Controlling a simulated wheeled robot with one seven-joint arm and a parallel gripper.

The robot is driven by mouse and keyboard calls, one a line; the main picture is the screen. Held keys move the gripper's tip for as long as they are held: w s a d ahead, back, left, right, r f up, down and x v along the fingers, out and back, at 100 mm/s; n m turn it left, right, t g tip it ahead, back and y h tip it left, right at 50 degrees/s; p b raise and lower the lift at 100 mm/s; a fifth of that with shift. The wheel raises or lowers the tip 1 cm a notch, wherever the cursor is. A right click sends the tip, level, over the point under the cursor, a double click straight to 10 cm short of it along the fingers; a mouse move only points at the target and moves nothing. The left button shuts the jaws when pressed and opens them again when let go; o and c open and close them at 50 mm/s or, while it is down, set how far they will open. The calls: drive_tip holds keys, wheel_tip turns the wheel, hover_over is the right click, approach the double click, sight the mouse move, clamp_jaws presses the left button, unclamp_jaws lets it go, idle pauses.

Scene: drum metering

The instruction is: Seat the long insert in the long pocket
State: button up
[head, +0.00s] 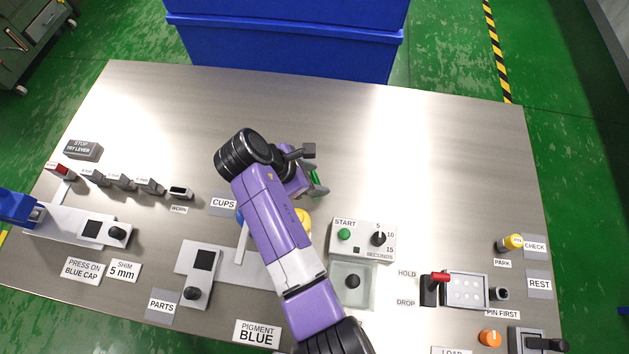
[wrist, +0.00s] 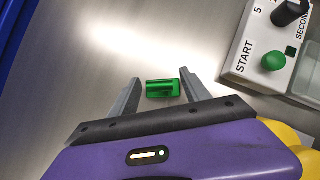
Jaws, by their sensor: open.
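A small green piece (wrist: 163,89) with a dark slot along it lies on the metal table in the wrist view. It also shows, partly hidden by my arm, in the head view (head: 318,185). I cannot tell from its look whether it is the long insert. My gripper (wrist: 160,80) is open, with one grey finger on each side of the green piece. Visible gaps separate it from both fingers. In the head view my gripper is mostly hidden behind my arm. I cannot pick out the long pocket in either view.
The box with the START button (head: 344,234) stands right of my arm. A yellow object (wrist: 285,135) is partly hidden beside my gripper. Levers and a grey tray (head: 466,290) stand at the right. The table's far area is clear; blue bins (head: 285,50) stand beyond it.

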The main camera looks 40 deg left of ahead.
drive_tip(key=shift+c, duration=0.4)
clamp_jaws()
drive_tip(key=shift+r, duration=0.2)
